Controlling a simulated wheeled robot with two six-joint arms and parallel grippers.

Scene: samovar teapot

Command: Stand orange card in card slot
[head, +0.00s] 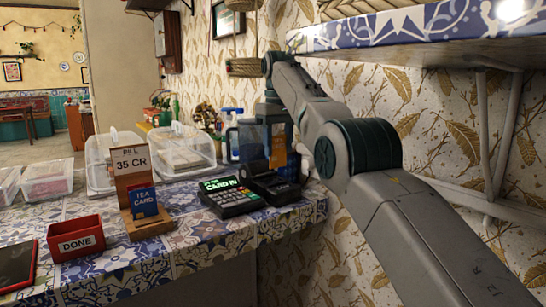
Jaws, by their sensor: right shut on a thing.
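My right arm comes in from the right, and my right gripper (268,145) points down over the back right of the tiled counter. It is shut on the orange card (278,150), which shows as an upright orange patch beside the jaws. Below it is a dark device (274,188), which seems to be the card slot. I cannot tell whether the card touches it. A black card terminal (231,198) with a green lit display reading "CARD IN" stands just left of it. My left gripper is not in view.
A wooden stand (149,222) holds a bill sign (132,161) and a blue tea card (144,201). A red DONE box (76,240) and a red-edged tablet (16,265) are at the front left. Clear bins (188,150) and bottles (231,137) stand behind. A shelf (420,30) overhangs at upper right.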

